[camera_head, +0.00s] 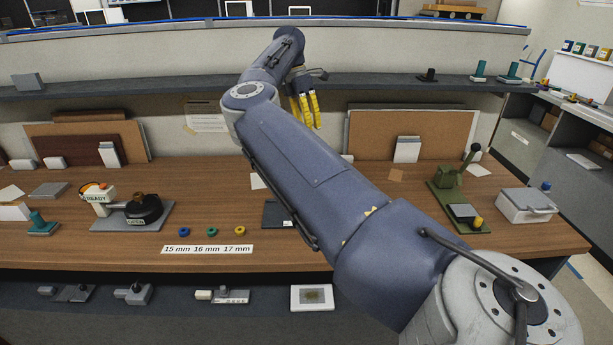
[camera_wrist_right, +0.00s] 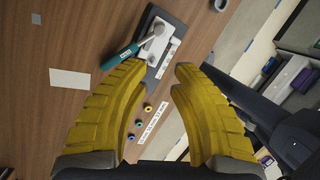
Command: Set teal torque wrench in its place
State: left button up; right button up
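The teal torque wrench (camera_wrist_right: 122,56) shows in the right wrist view, with a teal handle and a round grey head. It lies across a dark grey base plate (camera_wrist_right: 183,31) with a pale block on it. The handle sticks out past the plate's edge. In the head view only part of a dark plate (camera_head: 272,216) shows, and my right arm hides the wrench. My right gripper (camera_head: 306,117) has yellow fingers pointing down above the back of the bench. In the wrist view its fingers (camera_wrist_right: 174,80) are apart and empty. My left gripper is out of view.
Blue, green and yellow rings (camera_head: 212,232) sit behind a size label strip (camera_head: 207,249). A black round device (camera_head: 143,210) stands left, a green press (camera_head: 458,198) and a grey box (camera_head: 526,206) right. Boards (camera_head: 410,134) lean at the back under a shelf (camera_head: 375,83).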

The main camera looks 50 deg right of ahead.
jog(key=o, duration=0.6)
jog(key=shift+w+r, duration=0.1)
jog(key=shift+r, duration=0.3)
jog(key=shift+c, duration=0.2)
jog(key=shift+f, duration=0.1)
